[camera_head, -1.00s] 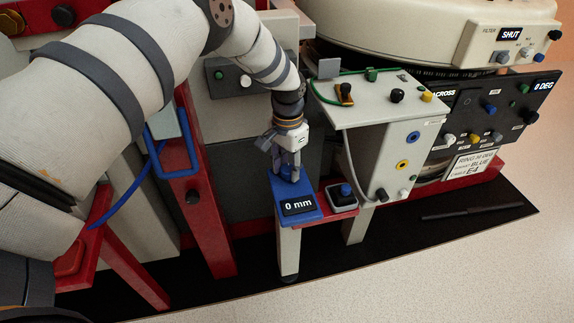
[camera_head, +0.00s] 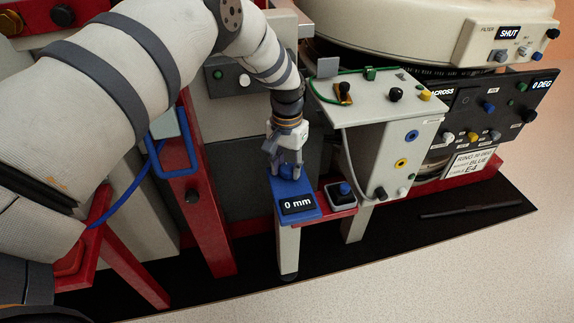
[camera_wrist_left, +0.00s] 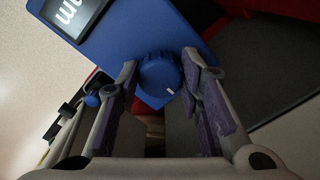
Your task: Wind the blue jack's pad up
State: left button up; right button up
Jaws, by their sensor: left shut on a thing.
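The blue jack (camera_head: 279,189) has a flat blue top with a display (camera_head: 297,204) reading 0 mm. A pale leg (camera_head: 289,245) with a dark foot (camera_head: 289,277) stands below it; I cannot tell which part is the pad. My left gripper (camera_head: 288,168) points down at the blue knob (camera_head: 289,172) on the jack's top. In the left wrist view the gripper (camera_wrist_left: 160,68) is shut on the round blue knob (camera_wrist_left: 157,77), one finger on each side. A white mark shows on the knob's edge. The right gripper is out of view.
A grey box with a blue button (camera_head: 344,188) sits just right of the jack. A pale control box (camera_head: 385,125) with several knobs and a green cable stands beyond. A red post (camera_head: 205,215) with a blue handle (camera_head: 176,165) stands left. A dark rod (camera_head: 470,211) lies on the black mat.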

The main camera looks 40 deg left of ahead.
aim_at(287, 168)
pick_arm(q)
jog(key=o, duration=1.2)
jog(key=shift+c, duration=0.2)
notch_tip(287, 168, up, 12)
